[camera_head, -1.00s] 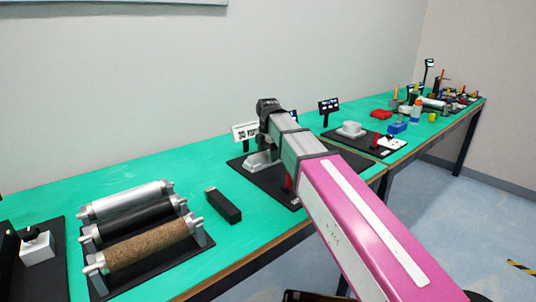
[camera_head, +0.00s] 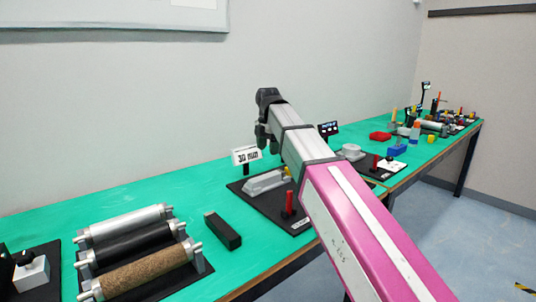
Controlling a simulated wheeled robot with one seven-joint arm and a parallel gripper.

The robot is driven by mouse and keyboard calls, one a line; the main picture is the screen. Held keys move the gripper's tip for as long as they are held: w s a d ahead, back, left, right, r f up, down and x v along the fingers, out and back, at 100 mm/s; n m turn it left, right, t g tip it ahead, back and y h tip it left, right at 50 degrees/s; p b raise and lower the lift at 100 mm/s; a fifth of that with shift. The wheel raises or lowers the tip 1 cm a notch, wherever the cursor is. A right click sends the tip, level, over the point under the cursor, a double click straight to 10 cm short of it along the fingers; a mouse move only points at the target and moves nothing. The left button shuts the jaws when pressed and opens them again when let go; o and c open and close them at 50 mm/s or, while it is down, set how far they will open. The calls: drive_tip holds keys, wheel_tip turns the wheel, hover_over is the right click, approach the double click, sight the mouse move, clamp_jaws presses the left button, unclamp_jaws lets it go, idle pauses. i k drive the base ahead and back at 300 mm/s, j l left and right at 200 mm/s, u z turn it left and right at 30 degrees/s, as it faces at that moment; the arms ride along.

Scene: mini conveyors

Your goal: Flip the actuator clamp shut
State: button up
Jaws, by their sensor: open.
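A black base plate (camera_head: 262,208) lies on the green table under the front of my arm. On it is a long grey clamp-like body (camera_head: 266,182) with a yellow piece (camera_head: 287,171) at its right end. A red upright handle (camera_head: 289,204) on a dark foot stands on the plate's front right part. I cannot tell for sure which part is the actuator clamp's moving part. My gripper (camera_head: 263,138) hangs at the arm's far end, above and behind the plate, apart from these parts. It is open and looks empty; its fingertips are small and dark.
A small sign (camera_head: 246,155) stands behind the plate. A black block (camera_head: 222,231) and a rack of rollers (camera_head: 150,287) are to the left. A red-handled fixture (camera_head: 376,163) and several small coloured parts are to the right. My pink arm hides part of the table.

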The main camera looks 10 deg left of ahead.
sight(289, 193)
drive_tip(key=k, duration=1.5)
